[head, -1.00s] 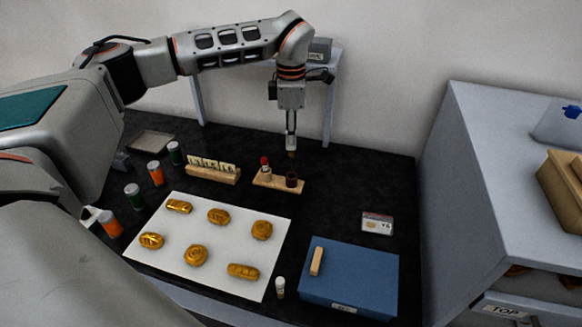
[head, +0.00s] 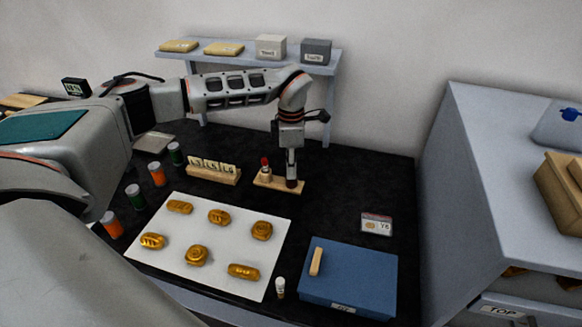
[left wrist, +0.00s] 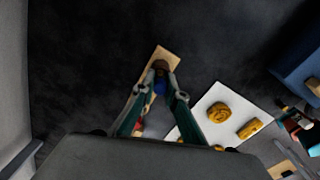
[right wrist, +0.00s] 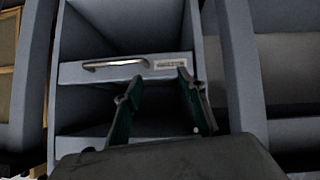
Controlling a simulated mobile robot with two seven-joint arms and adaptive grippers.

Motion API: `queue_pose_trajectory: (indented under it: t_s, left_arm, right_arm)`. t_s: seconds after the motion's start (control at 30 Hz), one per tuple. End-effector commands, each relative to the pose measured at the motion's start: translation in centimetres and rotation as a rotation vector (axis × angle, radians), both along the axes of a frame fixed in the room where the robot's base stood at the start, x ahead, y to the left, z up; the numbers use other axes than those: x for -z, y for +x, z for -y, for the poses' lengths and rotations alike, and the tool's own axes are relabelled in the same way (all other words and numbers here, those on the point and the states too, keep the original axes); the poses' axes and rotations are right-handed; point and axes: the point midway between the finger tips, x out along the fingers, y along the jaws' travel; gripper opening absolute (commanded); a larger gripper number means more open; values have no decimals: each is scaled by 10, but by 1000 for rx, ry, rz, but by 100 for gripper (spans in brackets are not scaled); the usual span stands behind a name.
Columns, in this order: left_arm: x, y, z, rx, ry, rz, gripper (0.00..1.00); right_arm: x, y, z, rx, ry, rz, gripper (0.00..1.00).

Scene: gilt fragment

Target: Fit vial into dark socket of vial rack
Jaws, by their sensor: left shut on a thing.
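The vial rack (head: 264,182) is a small wooden block near the back of the black table; it shows in the left wrist view (left wrist: 170,54). A red-capped vial (head: 265,169) stands at its left end. The dark socket (head: 292,185) is at its right end. My right gripper (right wrist: 158,88) is open and empty, facing a drawer cabinet.
A block with numbered tiles (head: 213,172) stands left of the rack. A white sheet (head: 217,240) with several golden pieces lies in front. A blue box (head: 350,280) is at front right, a small card case (head: 377,224) behind it. A raised shelf (head: 240,58) stands behind.

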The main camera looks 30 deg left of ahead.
Motion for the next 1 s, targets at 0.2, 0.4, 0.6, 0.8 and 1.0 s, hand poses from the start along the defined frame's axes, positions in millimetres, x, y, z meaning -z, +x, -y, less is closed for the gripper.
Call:
queue_pose_trajectory:
  t_s: [0.2,0.4,0.6,0.8,1.0]
  left_arm:
    - [3,0,0,0,1,-1,28]
    - [3,0,0,0,1,-1,29]
    - [0,0,0,0,0,0,29]
    - [-25,1,-1,0,1,4,29]
    - [-67,1,-1,-1,2,5,29]
  right_arm:
    - [1,-1,-1,-1,0,-1,40]
    - [1,-1,-3,-4,3,-1,40]
    - [1,-1,-3,-7,2,-2,40]
    - [4,-1,-3,-9,1,0,40]
    - [3,1,-7,-17,6,10,40]
